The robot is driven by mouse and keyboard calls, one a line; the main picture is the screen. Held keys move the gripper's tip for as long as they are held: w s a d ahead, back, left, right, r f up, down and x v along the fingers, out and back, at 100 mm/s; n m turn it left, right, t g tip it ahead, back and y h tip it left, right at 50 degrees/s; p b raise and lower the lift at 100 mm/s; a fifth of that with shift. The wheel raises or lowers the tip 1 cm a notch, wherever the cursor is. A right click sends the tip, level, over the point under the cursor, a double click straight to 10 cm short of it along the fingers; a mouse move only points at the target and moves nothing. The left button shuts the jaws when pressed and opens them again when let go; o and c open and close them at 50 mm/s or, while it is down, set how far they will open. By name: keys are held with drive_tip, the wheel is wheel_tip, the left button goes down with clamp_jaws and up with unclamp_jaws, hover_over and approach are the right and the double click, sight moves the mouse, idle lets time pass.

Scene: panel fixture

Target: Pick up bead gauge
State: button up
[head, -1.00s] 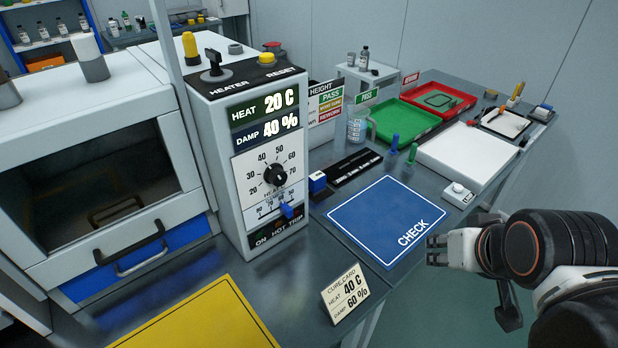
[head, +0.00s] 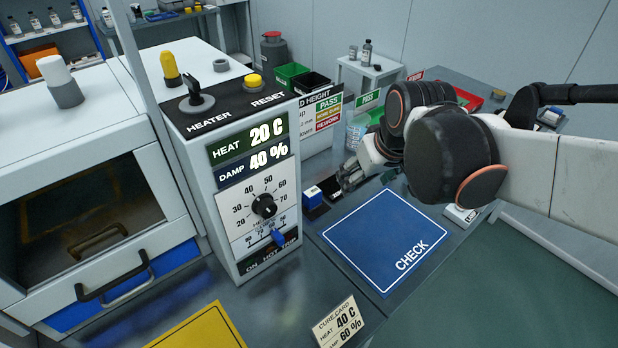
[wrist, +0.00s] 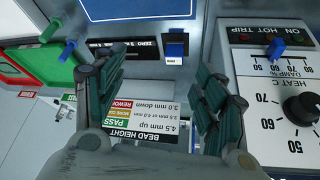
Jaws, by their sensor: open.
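A small blue block with a white face (head: 313,197), which looks like the bead gauge, stands beside the heater panel at the back left of the blue CHECK mat (head: 375,235). In the wrist view the blue block (wrist: 175,46) lies just beyond my fingertips, near the end of a black strip marked ZERO (wrist: 125,50). My gripper (head: 348,178) is open and empty, just right of the block and above the bench. In the wrist view its two fingers (wrist: 160,75) are spread apart, with the block ahead of the gap. My arm hides part of the bench behind.
The heater panel (head: 240,175) stands close left of the block. The BEAD HEIGHT sign (wrist: 140,115) is behind, below the fingers in the wrist view. Blue and green pegs (wrist: 67,50) and a green tray (wrist: 20,75) stand nearby. The CHECK mat is empty.

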drive_tip(key=w+a+f+n+g+p, duration=0.1)
drive_tip(key=w+a+f+n+p, duration=0.2)
drive_tip(key=w, duration=0.5)
drive_tip(key=g+p, duration=0.2)
approach(313, 192)
drive_tip(key=shift+n+y, duration=0.3)
drive_tip(key=shift+n, duration=0.1)
drive_tip(key=b+x, duration=0.2)
drive_tip(key=x, duration=0.4)
drive_tip(key=shift+w+d+f+b, duration=0.15)
drive_tip(key=shift+f+b, duration=0.15)
drive_tip(key=shift+b, duration=0.1)
drive_tip(key=b+x, duration=0.2)
drive_tip(key=x, duration=0.3)
drive_tip(key=shift+f, duration=0.15)
drive_tip(key=shift+d, duration=0.1)
drive_tip(key=c, duration=1.3)
